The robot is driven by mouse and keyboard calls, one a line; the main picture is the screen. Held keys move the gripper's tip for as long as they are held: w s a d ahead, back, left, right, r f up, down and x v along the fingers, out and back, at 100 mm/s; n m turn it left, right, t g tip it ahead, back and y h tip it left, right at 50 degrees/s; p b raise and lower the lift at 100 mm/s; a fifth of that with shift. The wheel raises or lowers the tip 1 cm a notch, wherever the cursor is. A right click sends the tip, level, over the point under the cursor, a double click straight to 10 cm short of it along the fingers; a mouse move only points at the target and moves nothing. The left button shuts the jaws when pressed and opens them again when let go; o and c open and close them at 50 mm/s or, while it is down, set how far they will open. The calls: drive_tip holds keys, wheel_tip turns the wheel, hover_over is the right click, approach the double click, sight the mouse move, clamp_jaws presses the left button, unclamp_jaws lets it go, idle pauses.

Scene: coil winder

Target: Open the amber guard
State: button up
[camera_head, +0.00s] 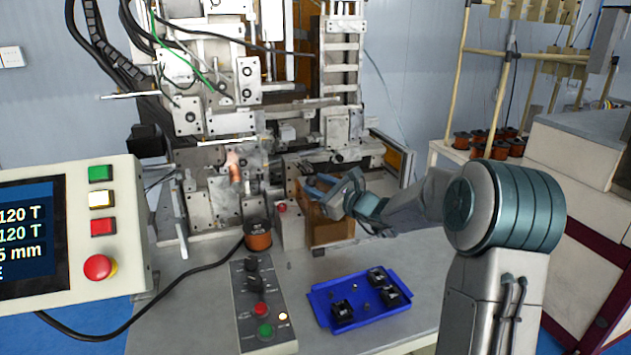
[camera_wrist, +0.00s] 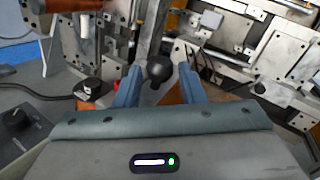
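The amber guard (camera_head: 327,232) is a brownish see-through panel low on the front of the winding machine in the head view, partly covered by my gripper. My gripper (camera_head: 322,190) is at its upper edge. In the wrist view my gripper (camera_wrist: 160,78) is open, with a finger on each side of a dark round knob (camera_wrist: 159,68). Gaps seem to show between the knob and both fingers; I cannot tell whether either touches it. A strip of amber (camera_wrist: 171,97) shows below the knob, between the fingers.
A copper wire spool (camera_head: 258,234) stands left of the guard. A grey control box (camera_head: 262,300) and a blue tray (camera_head: 322,300) with several black parts lie in front on the table. A screen panel (camera_head: 75,235) stands at the left. Machine parts crowd the back.

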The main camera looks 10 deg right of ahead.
drive_tip(key=shift+w+a, duration=0.4)
drive_tip(key=shift+w, duration=0.1)
clamp_jaws()
drive_tip(key=w+d, duration=0.2)
drive_tip(key=d, duration=0.9)
drive_tip(key=shift+d, duration=0.15)
unclamp_jaws()
drive_tip(key=shift+s, duration=0.1)
